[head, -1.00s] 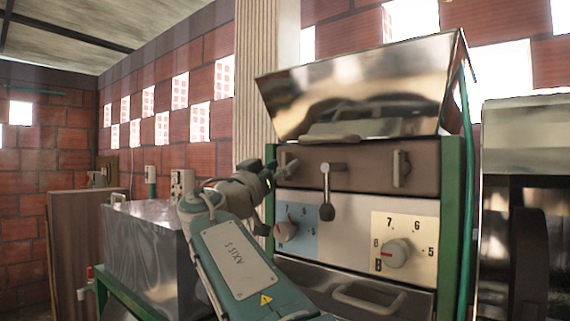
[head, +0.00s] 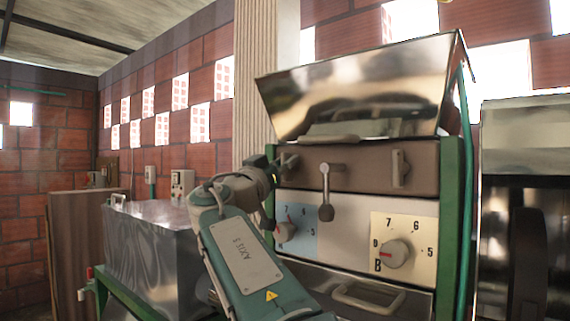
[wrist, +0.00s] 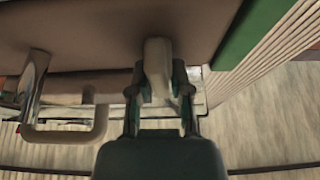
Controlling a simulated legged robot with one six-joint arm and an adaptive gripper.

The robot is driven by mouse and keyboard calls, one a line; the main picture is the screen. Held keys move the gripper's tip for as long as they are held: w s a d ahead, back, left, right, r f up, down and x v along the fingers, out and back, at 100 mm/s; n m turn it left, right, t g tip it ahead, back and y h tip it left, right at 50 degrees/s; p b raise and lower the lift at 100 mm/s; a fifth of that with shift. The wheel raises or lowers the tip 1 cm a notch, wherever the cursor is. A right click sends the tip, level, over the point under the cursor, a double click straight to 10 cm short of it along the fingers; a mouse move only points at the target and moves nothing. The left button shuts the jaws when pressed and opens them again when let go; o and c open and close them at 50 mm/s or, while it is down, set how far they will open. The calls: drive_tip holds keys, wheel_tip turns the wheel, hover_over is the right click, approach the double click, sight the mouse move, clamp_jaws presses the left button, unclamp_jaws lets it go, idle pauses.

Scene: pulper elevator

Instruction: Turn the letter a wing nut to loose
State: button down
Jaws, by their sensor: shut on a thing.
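The left wing nut (head: 289,162) is on the brown upper panel of the machine, above the blue dial plate marked A. In the wrist view a pale, elongated wing nut (wrist: 157,66) stands between the two fingers. My gripper (wrist: 158,96) is shut on it, one finger on each side. In the head view my gripper (head: 275,172) is at the panel's left edge, beside the green post, and its fingers are partly hidden by my wrist. No letter is readable on the wing nut itself.
A second wing nut (head: 401,168) is at the panel's right. A dark-knobbed lever (head: 326,195) hangs between them. Below are knob A (head: 285,232), partly behind my arm, and knob B (head: 396,254). A green post (wrist: 250,35) stands close to my gripper. A metal box (head: 150,245) is at left.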

drive_tip(key=shift+w+f+n+y, duration=0.15)
drive_tip(key=shift+f+n+y, duration=0.15)
drive_tip(key=shift+n, duration=0.2)
drive_tip(key=n+y, duration=0.1)
drive_tip(key=n, duration=0.2)
drive_tip(key=n+t+y, duration=0.1)
drive_tip(key=n+y, duration=0.1)
drive_tip(key=n, duration=0.1)
drive_tip(key=shift+w+a+t, duration=0.1)
drive_tip(key=shift+a+t, duration=0.1)
drive_tip(key=shift+t, duration=0.1)
drive_tip(key=shift+w+a+f+n+y, duration=0.1)
drive_tip(key=shift+n+y, duration=0.5)
drive_tip(key=shift+n, duration=0.75)
drive_tip(key=shift+w+a+f+n+y, duration=0.1)
drive_tip(key=shift+n+y, duration=0.5)
drive_tip(key=shift+n, duration=0.75)
drive_tip(key=c, duration=0.5)
unclamp_jaws()
drive_tip(key=shift+c, duration=0.2)
drive_tip(key=shift+s+r, duration=0.1)
drive_tip(key=shift+r, duration=0.05)
